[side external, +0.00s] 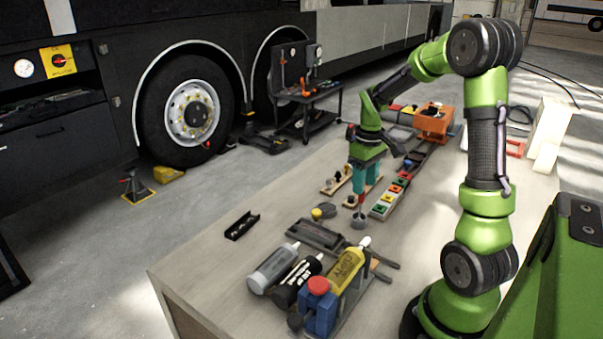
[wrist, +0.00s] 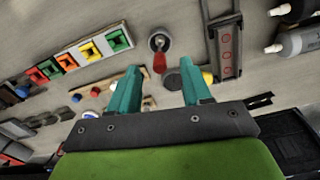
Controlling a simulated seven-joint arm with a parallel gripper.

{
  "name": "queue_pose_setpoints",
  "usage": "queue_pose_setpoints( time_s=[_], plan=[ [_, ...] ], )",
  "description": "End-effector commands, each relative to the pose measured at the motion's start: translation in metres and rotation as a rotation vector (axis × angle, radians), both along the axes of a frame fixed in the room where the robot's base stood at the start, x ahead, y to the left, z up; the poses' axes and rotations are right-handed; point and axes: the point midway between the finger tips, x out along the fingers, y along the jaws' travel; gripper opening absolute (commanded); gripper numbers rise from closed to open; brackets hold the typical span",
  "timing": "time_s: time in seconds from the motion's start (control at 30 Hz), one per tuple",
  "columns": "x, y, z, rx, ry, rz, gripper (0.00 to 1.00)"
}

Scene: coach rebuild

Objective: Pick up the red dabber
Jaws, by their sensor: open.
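The red dabber (wrist: 159,62) shows in the wrist view as a red handle rising from a small round grey pot (wrist: 158,41). In the side external view, the pot (side external: 358,221) stands on the bench directly below my gripper (side external: 363,192), with a bit of the red handle (side external: 361,207) showing above it. My gripper also shows in the wrist view (wrist: 160,80), its teal fingers apart with nothing gripped. The handle lies between the fingertips in that picture, slightly ahead of them. I cannot tell how much height separates them.
A tray of coloured blocks (side external: 391,196) lies just right of the gripper. A dark grey tray (side external: 316,236), bottles (side external: 273,268) and a red-topped blue fixture (side external: 320,310) are in front. An orange box (side external: 433,124) stands behind. Bare bench lies at the left front.

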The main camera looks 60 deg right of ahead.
Motion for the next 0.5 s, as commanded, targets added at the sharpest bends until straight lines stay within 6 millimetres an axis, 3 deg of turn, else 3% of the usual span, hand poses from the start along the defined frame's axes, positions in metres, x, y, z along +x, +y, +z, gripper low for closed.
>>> queue_pose_setpoints(
  time_s=[0.1,0.33,0.5],
  plan=[
    [0.000,0.000,-0.019,0.002,0.003,0.000,0.49],
    [0.001,0.000,-0.034,0.001,0.002,-0.001,0.49],
    [0.005,-0.002,-0.060,0.002,0.003,-0.001,0.49]
  ],
)
